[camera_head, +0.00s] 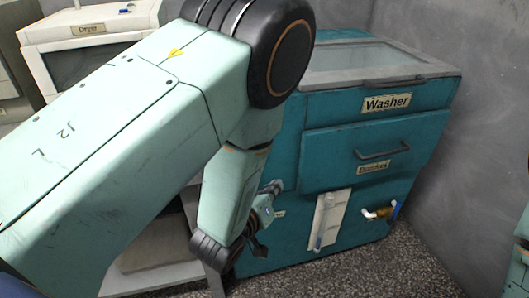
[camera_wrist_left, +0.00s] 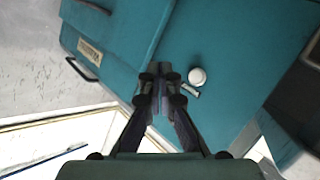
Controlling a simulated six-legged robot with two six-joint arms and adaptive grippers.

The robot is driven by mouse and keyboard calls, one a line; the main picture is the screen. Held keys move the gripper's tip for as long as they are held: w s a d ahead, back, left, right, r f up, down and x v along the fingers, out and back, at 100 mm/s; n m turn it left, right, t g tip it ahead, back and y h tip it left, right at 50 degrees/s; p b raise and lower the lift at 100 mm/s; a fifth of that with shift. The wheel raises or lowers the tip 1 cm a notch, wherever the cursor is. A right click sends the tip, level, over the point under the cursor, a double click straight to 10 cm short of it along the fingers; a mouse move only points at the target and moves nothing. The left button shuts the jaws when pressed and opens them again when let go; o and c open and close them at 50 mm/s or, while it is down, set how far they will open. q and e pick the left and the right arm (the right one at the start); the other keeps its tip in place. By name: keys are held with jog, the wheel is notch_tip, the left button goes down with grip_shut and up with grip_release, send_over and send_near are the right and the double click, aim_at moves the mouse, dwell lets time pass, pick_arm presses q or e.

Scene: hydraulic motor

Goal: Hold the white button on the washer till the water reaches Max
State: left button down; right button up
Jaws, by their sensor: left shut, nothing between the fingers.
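The teal washer (camera_head: 285,150) stands at the right in the head view, with a "Washer" label on its upper front. Its round white button (camera_wrist_left: 197,76) shows in the left wrist view, on the teal front with a small label beside it. In the head view the button is hidden behind my left gripper (camera_head: 272,190). In the wrist view my left gripper (camera_wrist_left: 161,76) is shut and empty, its tips just left of the button. I cannot tell whether they touch the front. A pale upright gauge (camera_head: 328,220) is on the lower front; its Max mark is unreadable. My right gripper is out of view.
A brass tap (camera_head: 380,212) sticks out right of the gauge. A drawer (camera_head: 372,150) with a handle is above it. A white dryer (camera_head: 88,40) stands at the back left. A grey wall (camera_head: 470,130) is close on the right.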

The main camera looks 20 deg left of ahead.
pick_arm(q)
jog(key=w+a+b, duration=0.3)
jog(key=w+a, duration=0.2)
jog(key=w, duration=0.3)
jog(key=shift+f, duration=0.25)
jog(key=shift+s+a, duration=0.1)
jog(key=shift+s, duration=0.05)
dwell(0.5)
dwell(0.9)
jog(key=shift+w+a, duration=0.25)
jog(key=shift+w, duration=0.15)
